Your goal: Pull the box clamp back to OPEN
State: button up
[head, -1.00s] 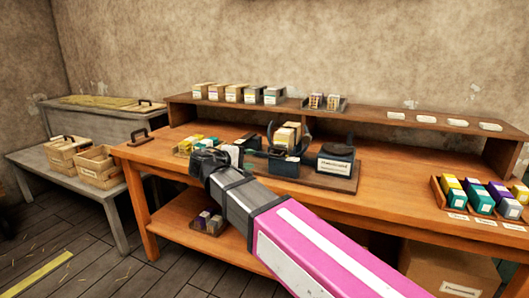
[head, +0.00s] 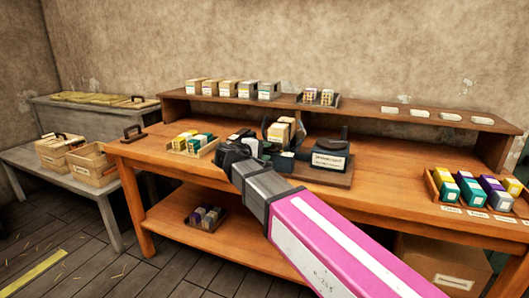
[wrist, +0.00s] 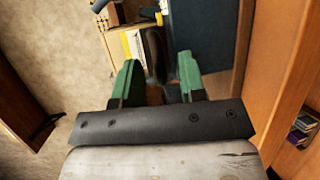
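The press (head: 284,132) stands on a dark board on the workbench, with pale boxes held in its dark frame. A dark block with a white label (head: 328,160) sits on the board to its right. A dark upright handle (wrist: 154,55), possibly the box clamp's lever, shows between and beyond the fingertips. I cannot tell if they touch it. A dark blue body (wrist: 205,35) is to its right.
A tray of yellow, white and green boxes (head: 193,143) lies left of my gripper. A raised shelf (head: 350,108) runs behind the press. A tray of coloured boxes (head: 433,190) sits at the right. The bench front between is clear.

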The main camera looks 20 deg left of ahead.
grip_shut()
jog(key=shift+s+f, duration=0.1)
jog(key=shift+s, duration=1.05)
grip_release()
jog(key=shift+a, duration=0.1)
jog(key=v, duration=1)
jog(key=shift+s, duration=0.4)
jog(key=shift+a, duration=0.15)
